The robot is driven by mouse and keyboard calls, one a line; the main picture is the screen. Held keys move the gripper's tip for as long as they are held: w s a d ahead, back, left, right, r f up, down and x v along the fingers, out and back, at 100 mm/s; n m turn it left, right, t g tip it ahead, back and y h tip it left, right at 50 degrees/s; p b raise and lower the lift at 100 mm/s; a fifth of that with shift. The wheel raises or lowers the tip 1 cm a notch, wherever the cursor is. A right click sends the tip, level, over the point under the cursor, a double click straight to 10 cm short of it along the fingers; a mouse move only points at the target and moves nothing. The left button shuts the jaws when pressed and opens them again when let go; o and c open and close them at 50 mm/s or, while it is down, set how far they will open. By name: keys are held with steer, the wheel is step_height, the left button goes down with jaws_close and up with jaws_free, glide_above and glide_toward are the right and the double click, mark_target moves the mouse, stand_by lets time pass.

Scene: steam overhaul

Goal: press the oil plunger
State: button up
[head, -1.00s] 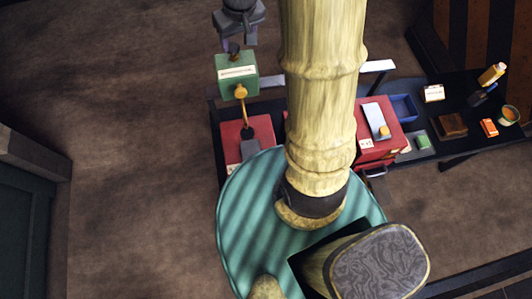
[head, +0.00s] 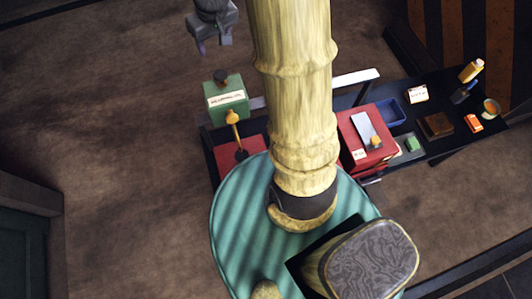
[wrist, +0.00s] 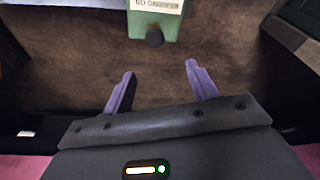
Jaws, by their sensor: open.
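The green dispenser box (head: 226,99) has a white label, and a black plunger knob (head: 221,76) stands on its top. An amber spout (head: 232,118) comes off its near side, above a red block (head: 258,148). My gripper (head: 201,47) is beyond the box in the head view, up and left of the knob and apart from it. In the wrist view the purple fingers (wrist: 158,69) are spread with nothing between them. The knob (wrist: 155,38) lies just past the fingertips, roughly in line with the gap, with the green box (wrist: 155,20) behind it.
My arm hides the middle of the dark bench. To its right are a red box (head: 358,126), a blue tray (head: 390,112), a brown block (head: 435,125), a small orange item (head: 473,123) and a cup (head: 491,107). The floor left of the box is clear.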

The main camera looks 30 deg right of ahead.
steer(key=shift+s, duration=0.1)
steer(key=shift+c, duration=0.5)
steer(key=shift+f, duration=0.15)
steer(key=c, duration=0.4)
steer(key=s+f+b, duration=0.1)
steer(key=s+a+f+b, duration=0.1)
steer(key=f+b, duration=0.1)
steer(key=s+f+b, duration=0.1)
steer(key=s, duration=0.1)
steer(key=shift+s+a+f+b, duration=0.1)
steer(key=shift+a+f+b, duration=0.15)
steer(key=shift+b, duration=0.05)
jaws_close()
steer(key=s+a+f+m+b, duration=0.1)
steer(key=s+a+f+b, duration=0.1)
steer(key=s+f+b, duration=0.4)
steer(key=s+f, duration=0.1)
steer(key=s, duration=0.2)
steer(key=shift+s+f, duration=0.25)
steer(key=shift+s, duration=0.1)
steer(key=shift+a, duration=0.1)
